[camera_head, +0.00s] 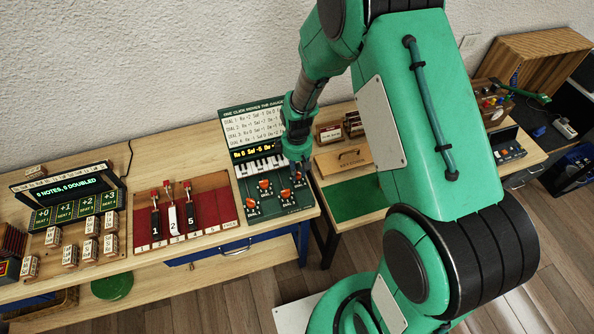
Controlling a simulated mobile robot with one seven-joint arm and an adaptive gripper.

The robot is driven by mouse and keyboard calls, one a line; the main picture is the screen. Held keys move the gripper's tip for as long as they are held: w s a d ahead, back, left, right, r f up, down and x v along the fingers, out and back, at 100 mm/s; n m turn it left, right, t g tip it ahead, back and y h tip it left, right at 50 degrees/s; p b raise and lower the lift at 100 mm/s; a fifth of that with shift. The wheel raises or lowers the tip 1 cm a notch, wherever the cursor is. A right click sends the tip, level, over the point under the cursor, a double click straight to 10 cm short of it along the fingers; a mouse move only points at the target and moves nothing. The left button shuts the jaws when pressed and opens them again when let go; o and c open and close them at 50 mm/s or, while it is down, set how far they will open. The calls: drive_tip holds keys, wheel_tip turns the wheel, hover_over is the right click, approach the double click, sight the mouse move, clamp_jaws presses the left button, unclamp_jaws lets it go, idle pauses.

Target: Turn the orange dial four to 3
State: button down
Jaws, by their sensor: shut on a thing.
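The dark green dial panel (270,206) stands on the wooden bench and carries orange dials in a zigzag. Three of them show clearly: one at lower left (251,203), one at upper left (264,184) and one at lower right (285,194). The orange dial at the upper right, dial four (298,176), shows only in part below my gripper (298,168). My gripper points down and is shut on this dial. The dial's pointer and scale are too small and covered to read.
Behind the dials are a small keyboard (262,167), a lit yellow display and a printed sign (252,125). To the left is a red tray (210,205) with upright levers. To the right are a wooden box (342,160) and a green mat (355,200).

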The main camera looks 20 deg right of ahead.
drive_tip(key=c, duration=1.7)
unclamp_jaws()
drive_tip(key=shift+c, duration=0.2)
wheel_tip(320, 180, up, 12)
drive_tip(key=shift+r, duration=0.1)
drive_tip(key=s+r+m+t+b, duration=0.1)
drive_tip(key=s+r+m, duration=0.1)
drive_tip(key=s+r, duration=0.5)
drive_tip(key=s+r+m+t+b, duration=0.1)
drive_tip(key=s+r+m+t, duration=0.1)
drive_tip(key=r, duration=0.9)
drive_tip(key=s+r+m+t+b, duration=0.1)
drive_tip(key=s+r, duration=0.3)
drive_tip(key=s, duration=0.4)
drive_tip(key=s+r+m+t+b, duration=0.1)
drive_tip(key=s+r+m, duration=0.3)
drive_tip(key=s, duration=0.5)
drive_tip(key=shift+s+d+r+t+b, duration=0.3)
drive_tip(key=shift+b, duration=0.1)
